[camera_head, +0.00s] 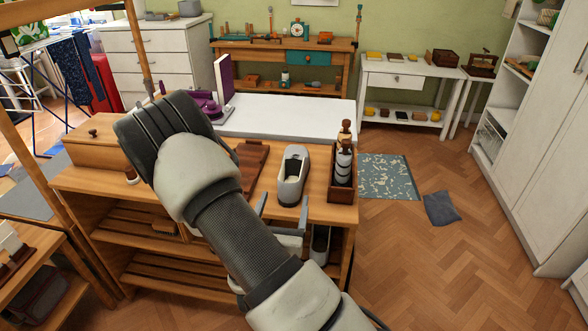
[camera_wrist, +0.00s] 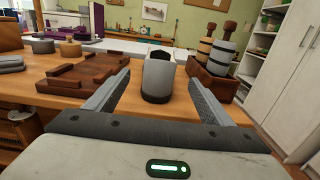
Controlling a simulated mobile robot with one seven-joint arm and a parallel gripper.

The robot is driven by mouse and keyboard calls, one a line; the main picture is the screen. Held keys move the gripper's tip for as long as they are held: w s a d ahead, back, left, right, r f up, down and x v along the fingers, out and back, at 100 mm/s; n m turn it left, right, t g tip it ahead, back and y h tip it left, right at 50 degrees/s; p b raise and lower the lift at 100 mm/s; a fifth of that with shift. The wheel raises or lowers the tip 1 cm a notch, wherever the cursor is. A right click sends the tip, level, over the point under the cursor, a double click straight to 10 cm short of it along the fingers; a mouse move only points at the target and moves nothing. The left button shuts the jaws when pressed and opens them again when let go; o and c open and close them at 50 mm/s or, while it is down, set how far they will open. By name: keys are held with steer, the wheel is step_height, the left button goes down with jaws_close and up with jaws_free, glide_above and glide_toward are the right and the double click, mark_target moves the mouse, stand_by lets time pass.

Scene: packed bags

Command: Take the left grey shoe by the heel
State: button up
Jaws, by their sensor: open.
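A grey shoe (camera_head: 291,178) stands upright on the wooden bench top (camera_head: 325,208), its heel toward me. In the wrist view its heel (camera_wrist: 158,82) shows in the gap between my fingers. My gripper (camera_head: 283,208) is open at the bench's front edge, with one finger to each side of the heel line. It also shows in the wrist view (camera_wrist: 159,92), with clear gaps on both sides of the shoe. I cannot tell whether the tips reach past the heel. A second grey shoe (camera_head: 320,243) is on the shelf below, further right and partly hidden.
A purple object (camera_head: 205,103) is behind. Floor at the right is open apart from a patterned mat (camera_head: 387,177) and a grey cloth (camera_head: 441,208).

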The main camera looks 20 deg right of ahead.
mark_target(294, 165)
steer(key=b+x, duration=0.2)
steer(key=x, duration=1)
steer(key=shift+w+d+f, duration=0.1)
steer(key=shift+w+d, duration=0.1)
steer(key=shift+w, duration=0.1)
steer(key=c, duration=1.5)
